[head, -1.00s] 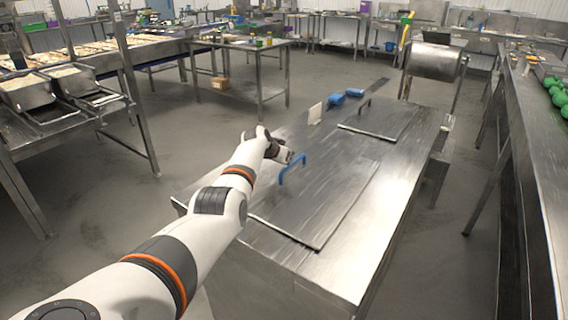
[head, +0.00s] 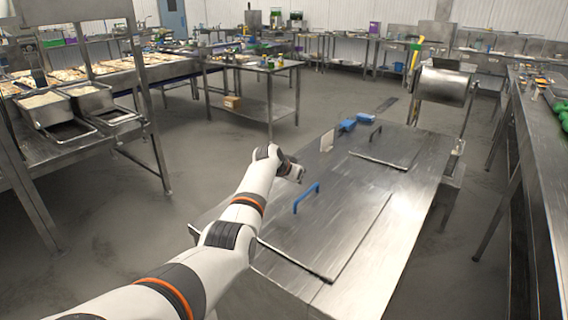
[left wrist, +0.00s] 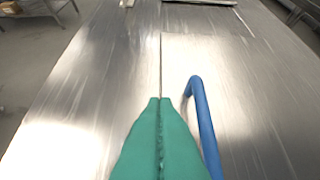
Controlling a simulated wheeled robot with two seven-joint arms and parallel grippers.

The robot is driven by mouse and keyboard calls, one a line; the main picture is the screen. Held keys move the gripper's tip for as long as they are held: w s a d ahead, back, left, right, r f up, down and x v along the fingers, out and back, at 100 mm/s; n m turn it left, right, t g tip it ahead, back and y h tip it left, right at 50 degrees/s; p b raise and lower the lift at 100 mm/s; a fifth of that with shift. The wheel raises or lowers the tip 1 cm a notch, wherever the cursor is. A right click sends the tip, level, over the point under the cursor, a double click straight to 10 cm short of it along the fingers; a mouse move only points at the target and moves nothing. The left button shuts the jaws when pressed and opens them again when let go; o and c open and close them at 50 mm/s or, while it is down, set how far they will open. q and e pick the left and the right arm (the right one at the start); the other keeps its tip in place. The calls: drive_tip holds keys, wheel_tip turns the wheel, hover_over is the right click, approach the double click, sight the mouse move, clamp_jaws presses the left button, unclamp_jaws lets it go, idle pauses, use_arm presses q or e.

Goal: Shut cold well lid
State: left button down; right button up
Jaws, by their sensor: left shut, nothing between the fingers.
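The cold well lid (head: 340,235) is a flat steel panel with a blue handle (head: 306,198). It lies flat on the steel counter (head: 410,210) in the head view, with a dark line along its near edge. My left gripper (head: 298,172) is just beyond and left of the blue handle. In the left wrist view its green fingers (left wrist: 159,105) are pressed together and empty. The handle (left wrist: 204,120) stands just to their right, with no grip on it. Under the fingers a thin seam runs along the steel. My right gripper is in neither view.
Blue items (head: 348,124) and a pale upright board (head: 327,141) stand near the counter's far left edge. A long steel bench (head: 530,160) runs along the right. The counter's right side is clear.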

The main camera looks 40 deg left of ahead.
use_arm(q)
drive_tip(key=v, duration=0.7)
drive_tip(key=shift+r, duration=0.3)
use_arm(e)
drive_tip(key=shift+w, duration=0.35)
use_arm(q)
drive_tip(key=shift+s, duration=0.15)
